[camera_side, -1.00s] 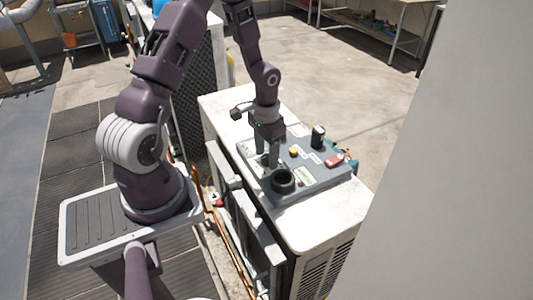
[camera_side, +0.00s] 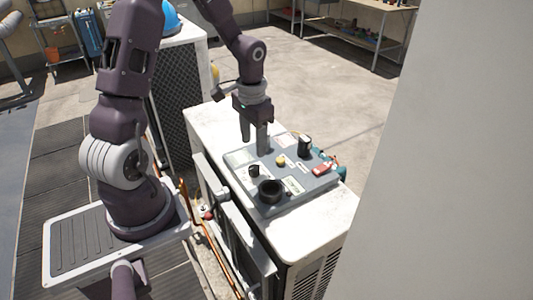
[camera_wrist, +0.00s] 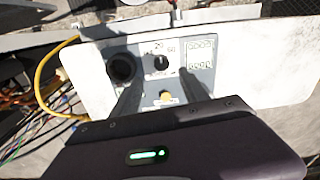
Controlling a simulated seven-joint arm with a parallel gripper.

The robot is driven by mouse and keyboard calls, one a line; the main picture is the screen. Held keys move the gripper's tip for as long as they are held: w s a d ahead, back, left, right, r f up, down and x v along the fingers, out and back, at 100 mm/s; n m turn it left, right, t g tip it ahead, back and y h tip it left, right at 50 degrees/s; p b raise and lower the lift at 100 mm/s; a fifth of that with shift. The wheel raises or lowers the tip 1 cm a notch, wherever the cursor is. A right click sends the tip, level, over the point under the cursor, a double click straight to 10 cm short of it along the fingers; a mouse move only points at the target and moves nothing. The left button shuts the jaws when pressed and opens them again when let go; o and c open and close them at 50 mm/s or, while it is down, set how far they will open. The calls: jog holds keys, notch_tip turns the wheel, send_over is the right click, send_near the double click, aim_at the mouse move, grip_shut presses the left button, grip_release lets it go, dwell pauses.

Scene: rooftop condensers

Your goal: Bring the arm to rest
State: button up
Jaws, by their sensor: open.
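My gripper (camera_side: 254,145) points down above the grey control panel (camera_side: 237,159), its two fingers apart with nothing between them. In the wrist view, the fingers (camera_wrist: 158,92) reach over the panel on either side of a small black knob (camera_wrist: 161,62) and a yellow button (camera_wrist: 166,96). The black knob (camera_side: 254,171) stands clear of the fingers in the side view. A black round socket (camera_side: 270,190) sits at the panel's near edge. The yellow button (camera_side: 281,160), a black upright switch (camera_side: 305,145) and a red switch (camera_side: 321,170) lie to the right.
The panel lies on a white condenser top (camera_side: 310,228). A second condenser (camera_side: 180,90) with a blue helmet (camera_side: 170,18) on it stands behind my arm. A large pale wall (camera_side: 450,170) fills the right. A yellow cable (camera_wrist: 42,75) curves beside the panel.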

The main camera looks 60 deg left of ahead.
jog(key=s+d+r+t, duration=0.1)
jog(key=s+d+r, duration=0.15)
jog(key=r, duration=0.25)
jog(key=s+d+r+t+y, duration=0.1)
jog(key=d+r, duration=0.2)
jog(key=r, duration=0.2)
jog(key=s+d+r+t, duration=0.1)
jog(key=s+d+r, duration=0.15)
jog(key=r, duration=0.25)
jog(key=s+d+r+t, duration=0.1)
jog(key=s+d+r, duration=0.1)
jog(key=s+d, duration=0.1)
jog(key=s+d+r+m+t+h, duration=0.1)
jog(key=s+d+r, duration=0.1)
jog(key=s+d, duration=0.2)
jog(key=shift+s+d+r, duration=0.25)
jog(key=shift+s+d, duration=0.05)
jog(key=shift+s, duration=0.95)
